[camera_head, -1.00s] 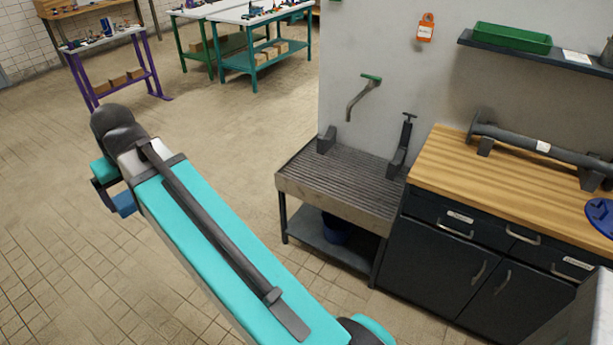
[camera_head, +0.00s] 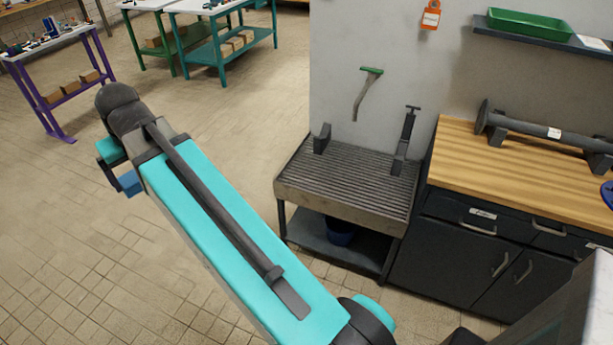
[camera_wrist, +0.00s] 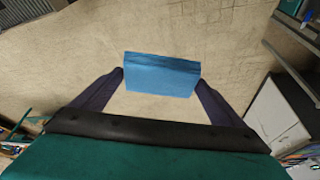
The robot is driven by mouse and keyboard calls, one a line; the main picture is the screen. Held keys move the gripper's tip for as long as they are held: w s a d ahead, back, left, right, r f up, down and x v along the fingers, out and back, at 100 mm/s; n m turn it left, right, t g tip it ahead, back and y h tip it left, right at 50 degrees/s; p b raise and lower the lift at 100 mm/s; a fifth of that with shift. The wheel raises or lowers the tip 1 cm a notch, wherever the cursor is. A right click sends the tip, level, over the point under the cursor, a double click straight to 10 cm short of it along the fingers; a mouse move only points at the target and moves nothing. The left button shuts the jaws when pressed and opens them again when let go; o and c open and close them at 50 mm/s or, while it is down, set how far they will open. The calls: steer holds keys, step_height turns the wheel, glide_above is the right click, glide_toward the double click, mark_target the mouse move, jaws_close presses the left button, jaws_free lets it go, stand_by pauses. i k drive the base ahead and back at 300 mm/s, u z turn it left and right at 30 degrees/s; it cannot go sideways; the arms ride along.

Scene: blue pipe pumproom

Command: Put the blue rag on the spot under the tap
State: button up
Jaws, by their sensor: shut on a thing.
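The blue rag (camera_wrist: 161,76) is a folded blue block between the two fingers of my gripper (camera_wrist: 161,80) in the wrist view. My gripper is shut on it. In the head view the rag (camera_head: 131,183) shows at the far end of my arm, at the left, held above the tiled floor. The tap (camera_head: 366,90), with a green handle, sticks out of the grey wall. Under it is a ribbed grey drain table (camera_head: 350,178). My gripper is well to the left of this table. No marked spot can be made out on the ribbed top.
A blue bucket (camera_head: 340,231) stands on the shelf below the drain table. A wooden-topped cabinet (camera_head: 490,165) with a dark pipe (camera_head: 545,130) adjoins it at right. A purple-legged table (camera_head: 58,85) stands at back left. The floor between is clear.

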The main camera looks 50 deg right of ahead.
mark_target(346, 183)
steer(key=z, duration=0.3)
steer(key=i, duration=1)
steer(key=z, duration=0.3)
